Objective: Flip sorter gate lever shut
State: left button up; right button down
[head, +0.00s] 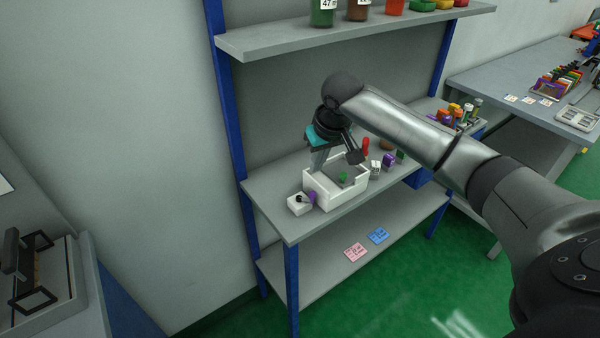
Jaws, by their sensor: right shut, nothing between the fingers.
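The sorter looks like a white open-topped box (322,196) on the bench, with a grey inner panel and a small green piece (343,177) in it. A red upright handle (366,146), perhaps the gate lever, stands at the box's back right; its base is hidden and I cannot tell how the gate is set. My right gripper (356,157) is shut and empty, pointing down above the back of the box, just left of the red handle. Whether they touch I cannot tell. My left gripper is out of view.
A small white block with a dark and purple part (299,204) sits left of the box. Small purple and grey items (388,160) stand to its right. A shelf with jars (340,36) hangs above. Pink and blue cards (355,252) lie on the lower shelf.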

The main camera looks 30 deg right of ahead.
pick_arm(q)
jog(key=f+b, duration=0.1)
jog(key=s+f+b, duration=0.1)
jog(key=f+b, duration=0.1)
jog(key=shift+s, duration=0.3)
pick_arm(e)
jog(key=x, duration=1)
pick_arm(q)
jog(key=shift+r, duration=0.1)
pick_arm(e)
jog(key=shift+s, duration=0.1)
jog(key=shift+r+p, duration=0.15)
jog(key=shift+p, duration=0.45)
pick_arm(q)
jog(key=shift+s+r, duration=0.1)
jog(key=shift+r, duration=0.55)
pick_arm(e)
jog(key=shift+m, duration=0.3)
pick_arm(q)
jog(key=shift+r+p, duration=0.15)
jog(key=shift+p, duration=0.2)
pick_arm(e)
jog(key=shift+s, duration=0.1)
